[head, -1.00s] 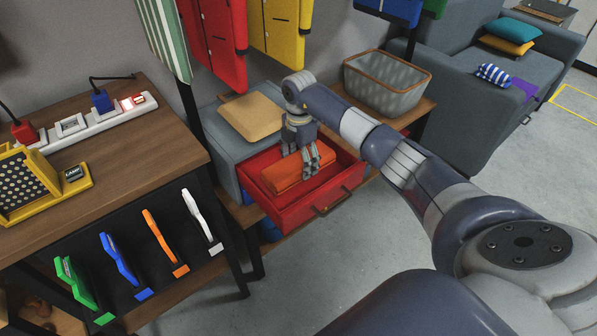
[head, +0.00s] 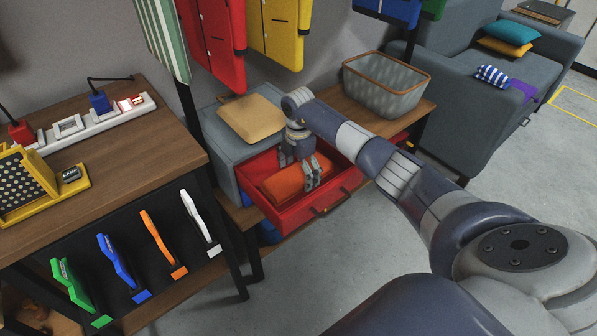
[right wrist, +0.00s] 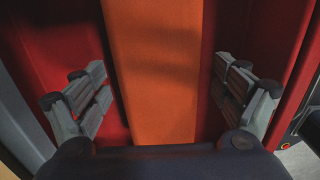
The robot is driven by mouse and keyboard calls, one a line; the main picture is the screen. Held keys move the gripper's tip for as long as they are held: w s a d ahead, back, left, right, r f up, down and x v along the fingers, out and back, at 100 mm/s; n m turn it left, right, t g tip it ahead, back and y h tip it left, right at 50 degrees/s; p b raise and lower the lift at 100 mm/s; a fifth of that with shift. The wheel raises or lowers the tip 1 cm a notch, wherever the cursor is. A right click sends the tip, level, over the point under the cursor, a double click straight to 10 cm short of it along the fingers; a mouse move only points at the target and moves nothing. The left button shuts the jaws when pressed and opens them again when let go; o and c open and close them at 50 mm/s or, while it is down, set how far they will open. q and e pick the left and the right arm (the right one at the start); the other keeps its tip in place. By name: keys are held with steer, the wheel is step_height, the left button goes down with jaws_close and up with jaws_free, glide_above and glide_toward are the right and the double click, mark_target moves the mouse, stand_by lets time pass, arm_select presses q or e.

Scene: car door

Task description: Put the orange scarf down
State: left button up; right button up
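The orange scarf (head: 288,183) is a folded or rolled bundle lying in the open red drawer (head: 302,212). In the right wrist view the scarf (right wrist: 153,70) runs up the middle between my fingers, with red drawer floor showing on both sides of it. My right gripper (head: 300,176) is over the drawer with its fingers down around the scarf. In the right wrist view my right gripper (right wrist: 165,92) is open, its fingers spread and apart from the scarf on both sides. My left gripper is not in view.
A grey cabinet with a tan folded cloth (head: 252,118) on top stands behind the drawer. A grey basket (head: 386,84) sits on the bench to the right. A wooden table (head: 105,160) is at the left. Open floor (head: 350,260) lies in front.

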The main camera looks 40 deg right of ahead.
mark_target(299, 172)
steer(key=shift+r, duration=0.4)
arm_select(q)
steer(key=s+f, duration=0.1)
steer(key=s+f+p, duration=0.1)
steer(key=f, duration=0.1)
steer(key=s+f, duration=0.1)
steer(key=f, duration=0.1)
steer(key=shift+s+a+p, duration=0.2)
steer(key=shift+p, duration=0.15)
arm_select(e)
step_height(299, 172, up, 12)
steer(key=shift+f, duration=0.25)
